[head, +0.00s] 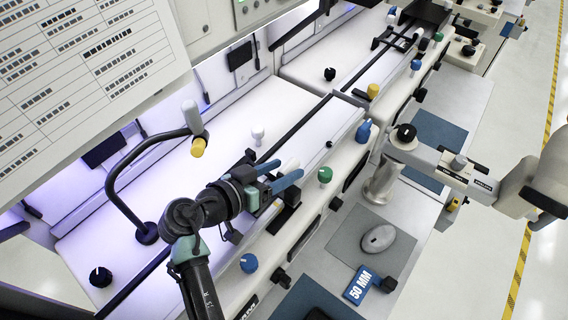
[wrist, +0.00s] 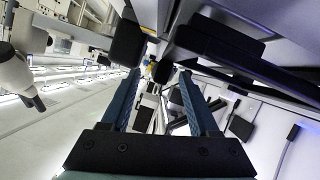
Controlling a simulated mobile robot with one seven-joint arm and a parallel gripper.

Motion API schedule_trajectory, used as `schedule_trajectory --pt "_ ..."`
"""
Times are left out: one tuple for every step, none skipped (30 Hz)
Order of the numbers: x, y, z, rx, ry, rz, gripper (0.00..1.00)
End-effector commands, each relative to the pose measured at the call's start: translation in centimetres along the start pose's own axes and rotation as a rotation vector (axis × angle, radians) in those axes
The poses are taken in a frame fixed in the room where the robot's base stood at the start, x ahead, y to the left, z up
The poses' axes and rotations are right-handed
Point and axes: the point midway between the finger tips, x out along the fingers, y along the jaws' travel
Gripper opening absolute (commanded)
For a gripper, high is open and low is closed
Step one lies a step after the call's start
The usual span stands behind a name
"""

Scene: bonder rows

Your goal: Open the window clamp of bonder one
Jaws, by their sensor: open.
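My gripper (head: 291,167) is open, its two blue fingers reaching over the work rail of the nearest bonder (head: 240,200) in the head view. A white knob (head: 289,165) shows right by the fingertips; I cannot tell whether it is between them. A black block (head: 288,200) on the rail sits just below the fingers and may be part of the window clamp; the clamp is mostly hidden by my gripper, and its state cannot be told. In the wrist view the open gripper (wrist: 159,80) has dark blocks (wrist: 127,42) beyond its fingertips, and nothing is held.
A curved lamp (head: 113,188) stands left of my arm. A green knob (head: 325,174) and a blue knob (head: 248,263) stand on the bonder's front. A grey mouse (head: 379,238) and a blue 50 MM tag (head: 361,285) lie on the shelf. A microscope arm (head: 455,172) overhangs at right.

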Motion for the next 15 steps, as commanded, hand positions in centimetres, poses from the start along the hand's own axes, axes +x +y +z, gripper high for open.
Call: schedule_trajectory --pt "0.4 0.05 -0.06 0.0 -0.001 0.001 0.61" --pt "0.57 0.04 -0.02 -0.001 -0.001 0.001 0.61" --pt "0.74 0.02 0.01 -0.001 -0.001 0.0 0.61" --pt "0.83 0.01 0.01 0.0 -0.001 0.0 0.61" --pt "0.9 0.0 0.02 0.0 -0.001 -0.001 0.61" --pt "0.94 -0.01 0.02 0.0 0.0 -0.001 0.61" --pt "0.96 -0.02 0.02 0.0 0.0 -0.001 0.61" --pt "0.96 -0.02 0.03 0.0 0.0 -0.001 0.61" --pt "0.96 -0.02 0.03 0.0 0.0 -0.001 0.61" --pt "0.95 -0.02 0.03 0.0 0.0 -0.001 0.61" --pt "0.95 -0.02 0.03 0.0 0.0 -0.001 0.61" --pt "0.94 -0.01 0.03 0.0 0.0 -0.001 0.61" --pt "0.94 -0.01 0.02 0.0 0.0 -0.001 0.56" --pt "0.94 -0.01 0.02 0.0 0.0 -0.001 0.51" --pt "0.93 -0.01 0.02 0.0 0.0 -0.001 0.43"
